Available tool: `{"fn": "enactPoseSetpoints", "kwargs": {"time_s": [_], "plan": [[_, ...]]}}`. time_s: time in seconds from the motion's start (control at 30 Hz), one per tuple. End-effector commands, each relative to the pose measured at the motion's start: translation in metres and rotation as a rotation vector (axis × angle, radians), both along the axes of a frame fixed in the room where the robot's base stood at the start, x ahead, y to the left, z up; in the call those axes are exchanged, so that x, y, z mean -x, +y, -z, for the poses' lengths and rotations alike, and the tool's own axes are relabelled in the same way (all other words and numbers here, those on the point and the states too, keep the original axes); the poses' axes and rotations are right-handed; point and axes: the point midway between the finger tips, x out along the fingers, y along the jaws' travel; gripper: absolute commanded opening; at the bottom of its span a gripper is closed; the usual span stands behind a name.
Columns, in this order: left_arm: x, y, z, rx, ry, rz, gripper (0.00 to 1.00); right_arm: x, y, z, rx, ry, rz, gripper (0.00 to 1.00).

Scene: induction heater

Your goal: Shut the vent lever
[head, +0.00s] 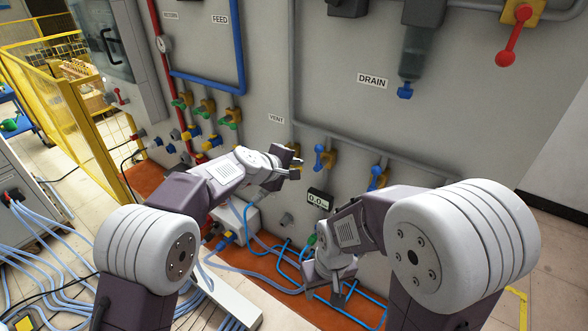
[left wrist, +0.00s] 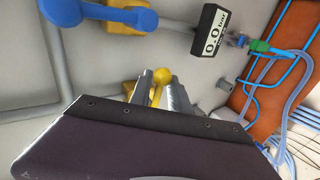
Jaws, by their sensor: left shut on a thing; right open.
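The vent lever (left wrist: 160,75) shows in the left wrist view as a yellow piece with a rounded end. It sits between the two grey fingers of my left gripper (left wrist: 160,92), which is shut on it. In the head view my left gripper (head: 296,166) is at the wall below the VENT label (head: 276,118), and yellow valve parts show beside its fingers. The gripper and arm hide most of the lever there, so its exact angle is unclear. My right gripper (head: 338,297) is open and empty, low in front of the wall and apart from the lever.
A blue-handled valve (head: 324,157) is just right of my left gripper, with another blue handle (head: 376,178) further right. A pressure display (head: 318,199) reading 0.0 sits below. Blue hoses (head: 285,262) run low along the wall. Green-handled valves (head: 205,106) are to the left.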

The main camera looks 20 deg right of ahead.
Motion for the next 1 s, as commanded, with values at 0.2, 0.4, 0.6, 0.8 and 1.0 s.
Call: {"fn": "enactPoseSetpoints", "kwargs": {"time_s": [0.2,0.4,0.6,0.8,1.0], "plan": [[0.0000,0.0001,-0.0022,0.035,0.045,-0.001,0.00,0.0000,0.0000,-0.0004,0.000,0.000,0.000,0.48],[0.0004,-0.0001,-0.0031,0.044,0.058,0.001,0.00,0.0000,0.0000,-0.0004,0.000,0.000,0.000,0.48],[0.0003,-0.0003,-0.0033,0.045,0.057,0.001,0.00,0.0000,0.0000,-0.0005,0.000,0.000,0.000,0.48],[0.0003,-0.0004,-0.0035,0.044,0.057,0.000,0.44,0.0000,0.0000,-0.0005,0.000,0.000,0.000,0.48],[0.0002,-0.0002,-0.0033,0.044,0.056,0.000,0.44,0.0001,0.0000,-0.0005,0.000,0.000,0.000,0.48]]}}
